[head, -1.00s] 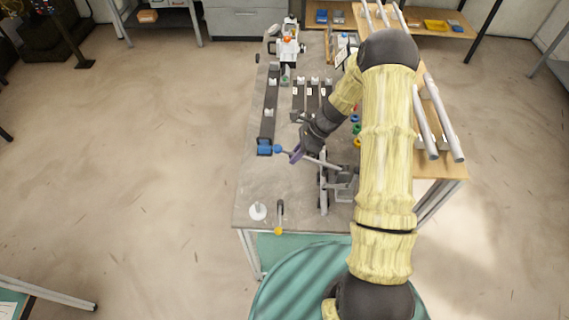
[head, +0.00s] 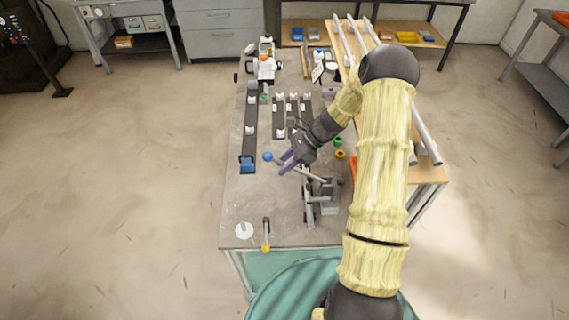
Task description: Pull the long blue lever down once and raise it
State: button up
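The long lever is a grey rod with a blue ball knob (head: 267,157) at its left end. Its rod (head: 311,174) runs right and toward me to a grey clamp-like mechanism (head: 310,207) on the workbench. My gripper (head: 286,163) is just right of the knob, with its two purple fingers on either side of the rod. The fingers look apart, with a gap around the rod. My wrist hides some of the bench behind it, and contact with the rod is too small to make out.
A short lever with a yellow tip (head: 266,248) and a white disc (head: 244,231) are at the bench's near edge. Shorter rails (head: 279,117) lie behind my gripper.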

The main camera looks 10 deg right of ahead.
jog(key=shift+r, duration=0.1)
notch_tip(320, 180, up, 10)
jog(key=b, duration=0.3)
dwell(0.3)
jog(key=shift+s+a, duration=0.1)
jog(key=shift+s, duration=0.05)
jog(key=c, duration=0.5)
jog(key=s+n+h, duration=0.2)
jog(key=s+n, duration=0.1)
jog(key=s+n+h, duration=0.2)
jog(key=s+n, duration=0.1)
jog(key=s+n+h, duration=0.1)
jog(key=s+n, duration=0.2)
jog(key=shift+s+a+r+h+b, duration=0.15)
jog(key=shift+s+a+h+b, duration=0.1)
jog(key=shift+s+h+b, duration=0.15)
grip_shut()
jog(key=s+r+n+t+h, duration=0.1)
jog(key=s+n+t+h, duration=0.2)
jog(key=s+n, duration=0.5)
jog(key=d+n, duration=0.1)
jog(key=n, duration=0.1)
jog(key=shift+r+n, duration=0.3)
jog(key=shift+n, duration=0.1)
jog(key=shift+s+a, duration=0.15)
